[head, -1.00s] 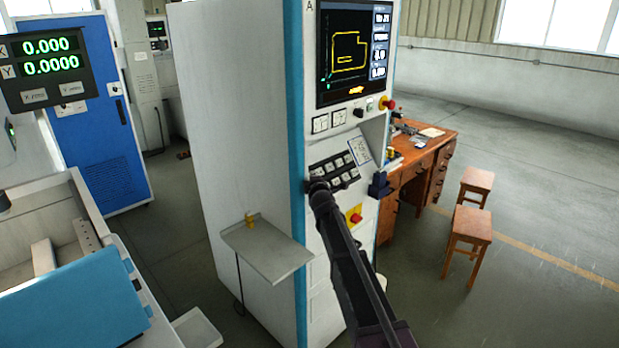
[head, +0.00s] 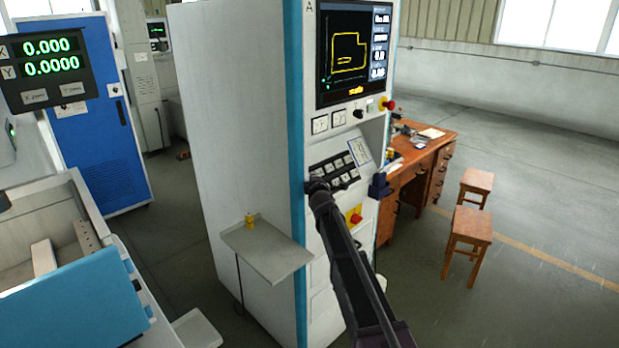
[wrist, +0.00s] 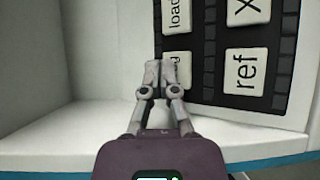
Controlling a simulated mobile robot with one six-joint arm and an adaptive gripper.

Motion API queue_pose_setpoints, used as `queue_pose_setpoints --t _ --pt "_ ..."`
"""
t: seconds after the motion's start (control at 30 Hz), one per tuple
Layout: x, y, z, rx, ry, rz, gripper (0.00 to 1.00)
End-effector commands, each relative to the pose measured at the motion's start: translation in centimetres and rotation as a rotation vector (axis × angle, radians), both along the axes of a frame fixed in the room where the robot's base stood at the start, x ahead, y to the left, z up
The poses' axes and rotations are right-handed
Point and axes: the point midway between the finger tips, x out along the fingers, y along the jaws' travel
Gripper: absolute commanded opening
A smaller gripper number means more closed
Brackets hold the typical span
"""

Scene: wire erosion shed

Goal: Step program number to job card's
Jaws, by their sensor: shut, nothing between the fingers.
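The control cabinet's screen (head: 352,52) shows a yellow outline and a column of readouts at its right, too small to read surely. Below it is the black key panel (head: 334,170) with pale keys. A white card (head: 360,150) with small print, unreadable here, is at the panel's upper right. My gripper (head: 317,184) is shut and empty at the panel's lower left. In the wrist view its fingertips (wrist: 168,72) cover most of a key (wrist: 179,68) ending in "g"; contact is hard to tell. The "load" key (wrist: 177,14) and "ref" key (wrist: 246,70) are beside it.
A red emergency button (head: 387,104) is right below the screen, and another red button (head: 355,217) is beside my arm. A shelf (head: 268,248) holding a small yellow item juts out at left. A wooden desk (head: 440,160) and stools (head: 470,232) stand at right.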

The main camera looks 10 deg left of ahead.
Motion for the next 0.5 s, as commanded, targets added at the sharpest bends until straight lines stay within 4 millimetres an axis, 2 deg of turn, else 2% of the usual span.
queue_pose_setpoints --t 0.03,0.5 --pt "0.77 1.0 0.11 -0.002 -0.001 0.008 0.0" --pt "0.6 0.72 0.54 0.003 -0.002 0.009 0.0"
